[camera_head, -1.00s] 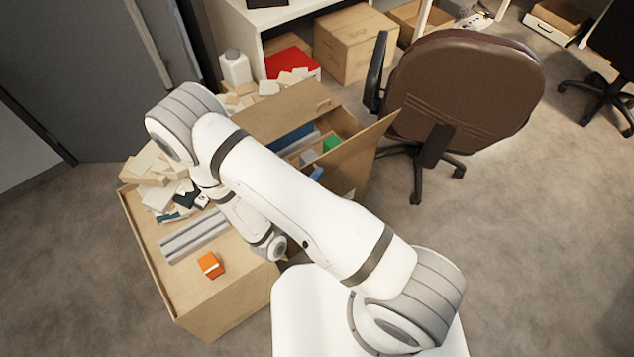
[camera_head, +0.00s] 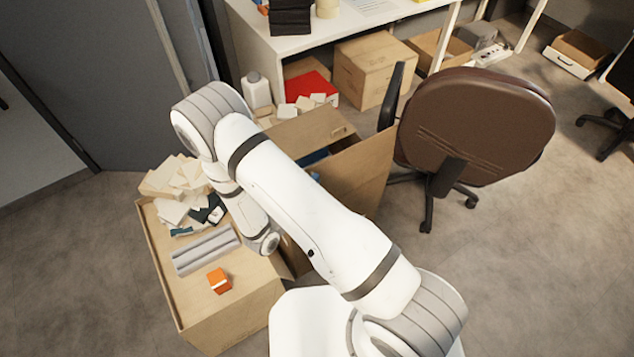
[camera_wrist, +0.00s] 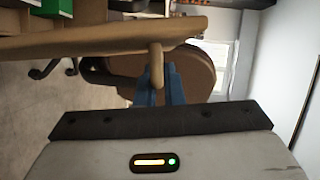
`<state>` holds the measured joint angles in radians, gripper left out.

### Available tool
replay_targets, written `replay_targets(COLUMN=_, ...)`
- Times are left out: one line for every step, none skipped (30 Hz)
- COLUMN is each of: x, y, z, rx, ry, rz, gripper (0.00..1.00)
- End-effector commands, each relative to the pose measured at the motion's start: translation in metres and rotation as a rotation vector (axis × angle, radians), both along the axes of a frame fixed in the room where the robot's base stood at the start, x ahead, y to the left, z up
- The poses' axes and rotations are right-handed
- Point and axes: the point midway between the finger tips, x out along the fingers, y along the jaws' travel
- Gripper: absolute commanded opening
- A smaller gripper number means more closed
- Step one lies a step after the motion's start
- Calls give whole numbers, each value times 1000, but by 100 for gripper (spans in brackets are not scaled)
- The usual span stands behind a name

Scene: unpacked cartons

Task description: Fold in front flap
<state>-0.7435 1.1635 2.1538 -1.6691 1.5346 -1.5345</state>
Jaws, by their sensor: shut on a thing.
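The open carton stands behind my arm in the head view. Its back flap (camera_head: 310,130) lies outward, and a large flap (camera_head: 362,168) stands raised on the near right side, hiding most of the inside. I cannot tell for sure that this raised flap is the front one. In the wrist view, my gripper (camera_wrist: 160,92) has its blue fingers closed on a thin tan cardboard edge (camera_wrist: 157,62), likely a flap. A wide cardboard panel (camera_wrist: 100,38) runs across above it. My arm hides the gripper in the head view.
A second carton (camera_head: 215,315) at the left bears grey bars (camera_head: 205,250), an orange block (camera_head: 219,280) and loose pale blocks (camera_head: 175,180). A brown office chair (camera_head: 475,130) stands close on the right. A white desk (camera_head: 300,35) is behind. Floor at right front is clear.

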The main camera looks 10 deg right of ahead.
Motion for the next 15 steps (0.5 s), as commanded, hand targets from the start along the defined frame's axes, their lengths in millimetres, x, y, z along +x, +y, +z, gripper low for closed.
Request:
replay_targets(x=0, y=4, z=-5, rx=7, ry=10, rz=14, gripper=0)
replay_targets(x=0, y=4, z=-5, rx=7, ry=10, rz=14, gripper=0)
replay_targets(x=0, y=4, z=-5, rx=7, ry=10, rz=13, gripper=0)
replay_targets(x=0, y=4, z=-5, rx=7, ry=10, rz=13, gripper=0)
replay_targets(x=0, y=4, z=-5, rx=7, ry=10, rz=12, gripper=0)
replay_targets(x=0, y=3, z=-5, rx=7, ry=9, rz=11, gripper=11)
replay_targets(x=0, y=3, z=-5, rx=7, ry=8, rz=10, gripper=14)
replay_targets(x=0, y=3, z=-5, rx=7, ry=8, rz=9, gripper=16)
replay_targets(x=1, y=2, z=-4, rx=6, ry=8, rz=7, gripper=20)
replay_targets(x=1, y=2, z=-4, rx=5, ry=7, rz=5, gripper=22)
replay_targets(x=1, y=1, z=-4, rx=5, ry=7, rz=4, gripper=24)
replay_targets(x=1, y=0, z=-3, rx=6, ry=6, rz=2, gripper=28)
replay_targets(x=1, y=0, z=-3, rx=6, ry=6, rz=1, gripper=30)
replay_targets(x=1, y=0, z=-3, rx=5, ry=5, rz=0, gripper=30)
replay_targets(x=1, y=-1, z=-3, rx=5, ry=5, rz=-1, gripper=30)
